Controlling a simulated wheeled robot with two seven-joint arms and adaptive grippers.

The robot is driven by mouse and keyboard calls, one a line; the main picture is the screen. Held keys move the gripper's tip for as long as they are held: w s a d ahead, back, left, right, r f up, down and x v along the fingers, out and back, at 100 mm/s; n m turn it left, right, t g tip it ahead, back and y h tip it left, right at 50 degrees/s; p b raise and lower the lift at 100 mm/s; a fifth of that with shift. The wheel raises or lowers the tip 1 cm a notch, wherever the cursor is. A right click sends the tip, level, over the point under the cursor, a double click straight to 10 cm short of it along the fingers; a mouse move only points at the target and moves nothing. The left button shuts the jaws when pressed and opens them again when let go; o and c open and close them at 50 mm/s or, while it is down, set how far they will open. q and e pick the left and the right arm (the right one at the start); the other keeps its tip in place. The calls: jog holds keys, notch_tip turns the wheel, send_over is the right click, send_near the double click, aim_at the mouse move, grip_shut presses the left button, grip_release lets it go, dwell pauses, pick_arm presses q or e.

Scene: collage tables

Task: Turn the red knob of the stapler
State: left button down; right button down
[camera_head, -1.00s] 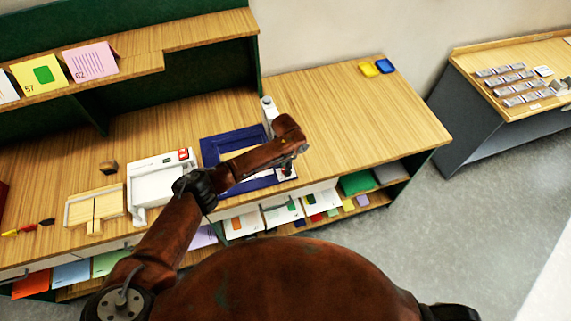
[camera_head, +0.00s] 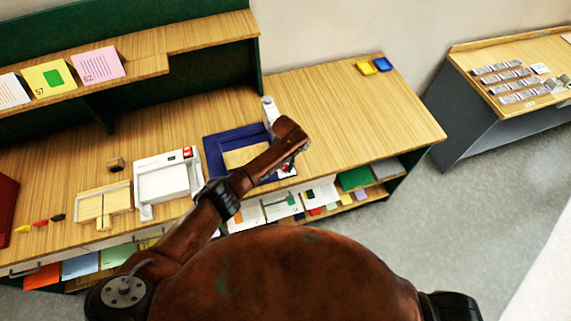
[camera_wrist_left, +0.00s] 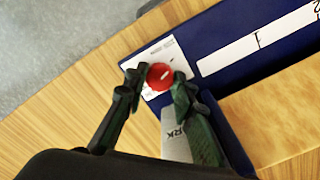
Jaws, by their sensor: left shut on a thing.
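The stapler (camera_head: 269,108) is a pale grey device along the right side of a blue frame (camera_head: 215,160) on the wooden table. Its red knob (camera_wrist_left: 159,76) sits on a white end plate (camera_wrist_left: 150,54) at the table's front edge. My left gripper (camera_wrist_left: 155,80) has one dark finger on each side of the knob and is shut on it. In the head view the left gripper (camera_head: 287,167) is at the stapler's near end, and the wrist hides much of the stapler's body. My right gripper is not in view.
A white machine with a red switch (camera_head: 188,153) and a wooden tray (camera_head: 88,203) stand left of the blue frame. Shelves with coloured sheets (camera_head: 354,178) lie below the tabletop. Yellow and blue pads (camera_head: 367,68) lie at the back right. The table right of the stapler is clear.

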aim_at(285, 167)
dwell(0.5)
pick_arm(q)
jog(key=c, duration=2)
grip_release()
jog(key=shift+c, duration=0.2)
jog(key=o, duration=0.4)
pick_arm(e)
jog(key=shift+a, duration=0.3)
pick_arm(q)
jog(key=shift+r, duration=0.3)
notch_tip(285, 167, up, 12)
jog(key=shift+f, duration=0.25)
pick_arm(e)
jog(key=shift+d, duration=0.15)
